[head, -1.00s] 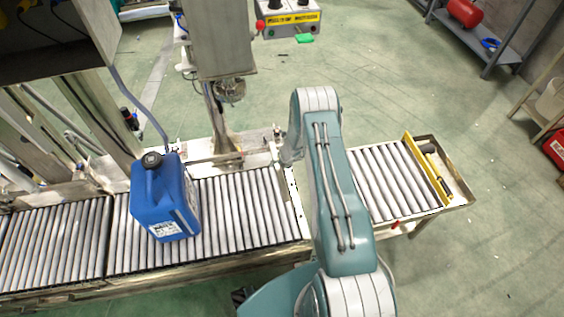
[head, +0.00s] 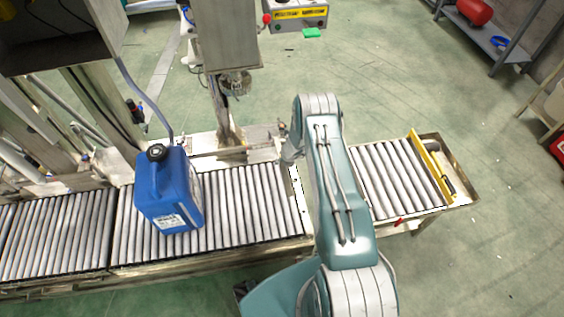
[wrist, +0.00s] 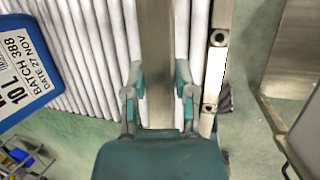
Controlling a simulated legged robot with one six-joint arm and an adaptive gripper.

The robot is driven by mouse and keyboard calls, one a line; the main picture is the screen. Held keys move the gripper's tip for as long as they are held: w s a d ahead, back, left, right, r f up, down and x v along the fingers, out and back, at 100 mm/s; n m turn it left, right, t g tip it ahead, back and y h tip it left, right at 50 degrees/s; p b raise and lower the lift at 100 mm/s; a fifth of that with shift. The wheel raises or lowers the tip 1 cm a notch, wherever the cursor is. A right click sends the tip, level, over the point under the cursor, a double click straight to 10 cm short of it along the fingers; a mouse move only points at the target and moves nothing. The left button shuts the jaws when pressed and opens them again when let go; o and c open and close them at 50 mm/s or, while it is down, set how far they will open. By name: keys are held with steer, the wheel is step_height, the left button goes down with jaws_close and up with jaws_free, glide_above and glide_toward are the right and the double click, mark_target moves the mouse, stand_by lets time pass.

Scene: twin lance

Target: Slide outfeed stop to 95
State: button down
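The outfeed stop is a yellow bar (head: 431,168) across the rollers near the right end of the conveyor in the head view. A dark part (head: 447,185) lies beside it on its right. Any scale or number there is too small to read. My gripper (wrist: 164,95) shows in the wrist view with its two fingers apart. A brown metal bar (wrist: 157,45) runs through the view between the fingers; I cannot tell whether they touch it. The stop is not visible in the wrist view. My arm hides the gripper in the head view.
A blue jug (head: 165,195) stands on the rollers (head: 250,205) at left; its label (wrist: 20,65) shows in the wrist view. A small red piece (head: 399,221) sits at the conveyor's front edge. A control box (head: 297,14) hangs behind.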

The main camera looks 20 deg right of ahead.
steer(key=shift+a, duration=0.15)
steer(key=shift+w+a+f, duration=0.1)
steer(key=shift+w+a, duration=0.1)
steer(key=shift+a, duration=0.9)
steer(key=shift+c, duration=1.4)
jaws_free()
steer(key=shift+v, duration=3.55)
